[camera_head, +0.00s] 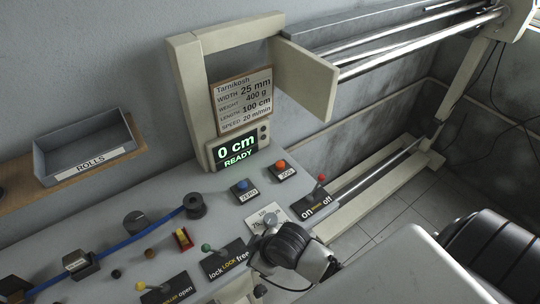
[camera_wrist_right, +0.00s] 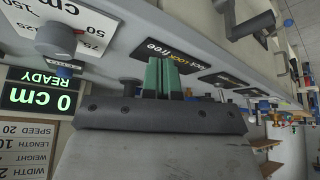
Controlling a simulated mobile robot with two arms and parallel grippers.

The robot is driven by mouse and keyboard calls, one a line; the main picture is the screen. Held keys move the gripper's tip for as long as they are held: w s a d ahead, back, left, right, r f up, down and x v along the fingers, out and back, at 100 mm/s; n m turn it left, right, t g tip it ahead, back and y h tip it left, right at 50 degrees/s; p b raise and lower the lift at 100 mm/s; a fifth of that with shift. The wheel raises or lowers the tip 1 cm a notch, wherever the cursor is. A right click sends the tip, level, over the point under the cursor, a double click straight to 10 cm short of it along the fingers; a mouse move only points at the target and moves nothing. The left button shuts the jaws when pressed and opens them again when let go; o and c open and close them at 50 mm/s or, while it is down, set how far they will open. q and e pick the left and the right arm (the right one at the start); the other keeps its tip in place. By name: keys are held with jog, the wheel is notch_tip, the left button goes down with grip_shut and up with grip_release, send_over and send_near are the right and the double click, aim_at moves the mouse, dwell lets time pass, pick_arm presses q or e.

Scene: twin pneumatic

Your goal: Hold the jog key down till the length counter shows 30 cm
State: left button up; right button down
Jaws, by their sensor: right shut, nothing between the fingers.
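The jog key is an orange-red button (camera_head: 281,165) on a dark base labelled JOG, on the grey console in the head view. The length counter (camera_head: 237,150) reads 0 cm READY in green; it also shows upside down in the wrist view (camera_wrist_right: 41,91). My right arm's dark wrist lies over the console's front, nearer than the jog key and apart from it. My right gripper (camera_wrist_right: 161,77) has its green fingers closed together and empty in the wrist view. Its fingertips are hidden in the head view. I do not make out the jog key in the wrist view. My left gripper is out of view.
A blue ZERO button (camera_head: 241,186) sits left of the jog key. A red-tipped on/off lever (camera_head: 321,180) stands at its right. A selector dial (camera_head: 269,220) and a green-tipped lock/free lever (camera_head: 207,248) are near my right wrist. A ROLLS tray (camera_head: 85,150) is at left.

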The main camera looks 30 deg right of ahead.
jog(key=w+n, duration=0.1)
jog(key=w, duration=0.1)
jog(key=w+n+y, duration=0.1)
jog(key=w, duration=0.2)
jog(key=w+n, duration=0.1)
jog(key=w, duration=0.2)
jog(key=shift+w+d+r+n+t, duration=0.2)
jog(key=shift+w+r+n+t, duration=0.1)
jog(key=shift+n, duration=0.9)
jog(key=w+d, duration=0.2)
jog(key=w+d+r, duration=0.1)
jog(key=w+d, duration=0.1)
jog(key=w, duration=0.1)
jog(key=shift+w+d, duration=0.2)
jog(key=shift+w, duration=0.15)
jog(key=w+d+r+t, duration=0.2)
jog(key=w+d+r, duration=0.2)
jog(key=w+d, duration=0.45)
notch_tip(320, 180, up, 4)
jog(key=t+h, duration=0.1)
send_over(280, 165)
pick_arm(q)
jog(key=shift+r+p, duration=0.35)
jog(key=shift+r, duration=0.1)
pick_arm(e)
jog(key=shift+w, duration=0.1)
jog(key=shift+f, duration=0.1)
